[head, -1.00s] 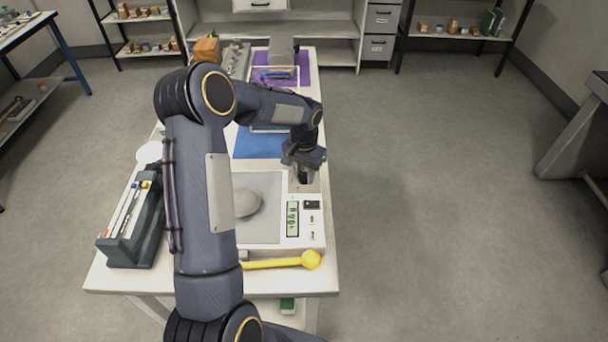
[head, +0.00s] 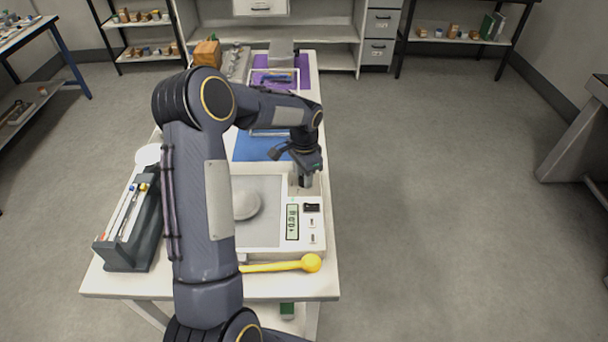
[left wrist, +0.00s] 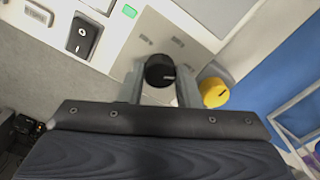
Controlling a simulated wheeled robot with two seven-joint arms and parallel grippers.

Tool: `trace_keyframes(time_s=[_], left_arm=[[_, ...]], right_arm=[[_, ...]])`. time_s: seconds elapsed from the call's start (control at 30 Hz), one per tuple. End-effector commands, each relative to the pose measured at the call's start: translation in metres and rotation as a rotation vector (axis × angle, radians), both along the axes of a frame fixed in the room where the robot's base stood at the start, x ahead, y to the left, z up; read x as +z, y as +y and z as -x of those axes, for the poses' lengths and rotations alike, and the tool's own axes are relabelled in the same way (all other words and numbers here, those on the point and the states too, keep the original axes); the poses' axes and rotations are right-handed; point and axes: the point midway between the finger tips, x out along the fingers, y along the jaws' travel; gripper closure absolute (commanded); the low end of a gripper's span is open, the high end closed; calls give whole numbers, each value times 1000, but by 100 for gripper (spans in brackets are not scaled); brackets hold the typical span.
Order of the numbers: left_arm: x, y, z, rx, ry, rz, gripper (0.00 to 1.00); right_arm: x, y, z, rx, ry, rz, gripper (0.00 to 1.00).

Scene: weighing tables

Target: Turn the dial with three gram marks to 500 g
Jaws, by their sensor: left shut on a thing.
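The white scale (head: 310,243) stands on the table in the head view, with a lit display. A black dial (left wrist: 160,70) with a white pointer line sits on its grey plate in the left wrist view. Small printed marks lie beside it, too small to read. A yellow dial (left wrist: 215,93) is next to it. My left gripper (head: 305,182) is at the scale's far right corner, pointing down. In the left wrist view its fingers (left wrist: 158,88) are shut on the black dial, one on each side. The head view hides the dial behind the gripper. My right gripper is out of view.
A round grey weight (head: 246,204) rests on the scale's pan. A black rocker switch (left wrist: 82,37) is on the scale. A yellow-ended tool (head: 311,263) lies in front. A dark rack (head: 130,250) stands left, and a blue mat (head: 250,146) lies behind the scale.

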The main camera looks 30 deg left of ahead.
Motion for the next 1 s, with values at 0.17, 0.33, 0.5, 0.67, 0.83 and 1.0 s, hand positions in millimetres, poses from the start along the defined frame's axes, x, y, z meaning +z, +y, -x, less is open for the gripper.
trace_keyframes(time_s=[0.17, 0.33, 0.5, 0.67, 0.83, 1.0], left_arm=[[1, 0, -1, -3, -3, -1, 93], [1, 0, -1, -3, -3, -1, 63], [1, 0, 0, -2, -2, -1, 48], [0, 0, 0, -1, -1, 0, 48], [8, 0, -1, -1, -4, -1, 48], [36, 0, -2, -1, -7, -2, 48]], right_arm=[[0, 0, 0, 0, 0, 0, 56], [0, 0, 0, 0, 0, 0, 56], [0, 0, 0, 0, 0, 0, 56], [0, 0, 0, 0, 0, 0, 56], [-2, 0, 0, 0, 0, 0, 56], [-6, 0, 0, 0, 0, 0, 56]])
